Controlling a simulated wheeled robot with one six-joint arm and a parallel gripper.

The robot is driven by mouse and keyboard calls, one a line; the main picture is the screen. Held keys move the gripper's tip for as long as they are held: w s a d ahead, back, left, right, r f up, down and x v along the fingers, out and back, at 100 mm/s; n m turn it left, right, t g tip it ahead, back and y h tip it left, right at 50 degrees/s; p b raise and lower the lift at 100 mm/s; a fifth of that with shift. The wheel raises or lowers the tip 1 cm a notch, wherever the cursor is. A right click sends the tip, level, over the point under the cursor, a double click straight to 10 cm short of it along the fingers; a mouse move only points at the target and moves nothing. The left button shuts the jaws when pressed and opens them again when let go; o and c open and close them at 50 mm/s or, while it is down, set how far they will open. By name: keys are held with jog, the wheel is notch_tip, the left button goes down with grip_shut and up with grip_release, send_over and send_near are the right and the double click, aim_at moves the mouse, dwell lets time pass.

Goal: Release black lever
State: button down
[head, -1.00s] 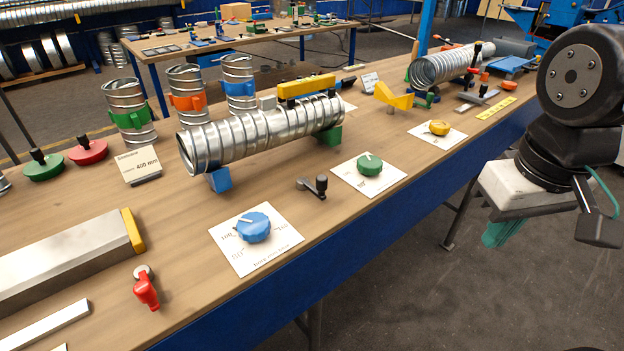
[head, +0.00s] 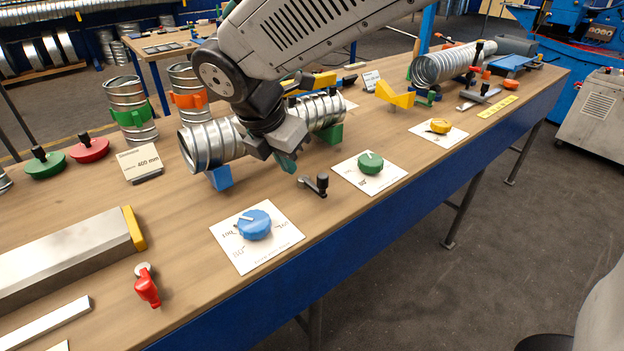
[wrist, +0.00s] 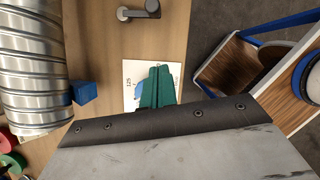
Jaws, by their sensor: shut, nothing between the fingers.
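The black lever (head: 316,185) lies on the wooden bench between the blue and green dials, its dark knob at the right end. It also shows at the top of the wrist view (wrist: 138,12). My gripper (head: 286,164) has teal fingers pointing down, above the bench and in front of the spiral duct, up and left of the lever in the head view. In the wrist view the fingers (wrist: 156,88) are together and empty, over the blue dial's white card. The gripper is apart from the lever.
The spiral duct (head: 200,148) rests on blue and green supports behind the lever, partly hidden by my arm. The blue dial (head: 254,225) and green dial (head: 370,163) sit on white cards. A red lever (head: 147,287) stands at lower left. Bare wood surrounds the black lever.

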jog(key=shift+d, duration=0.1)
jog(key=x, duration=1)
jog(key=shift+s, duration=0.15)
jog(key=shift+w+d, duration=0.9)
jog(key=shift+w, duration=0.05)
jog(key=shift+w+d, duration=0.45)
jog(key=shift+w, duration=0.15)
jog(key=shift+a, duration=0.15)
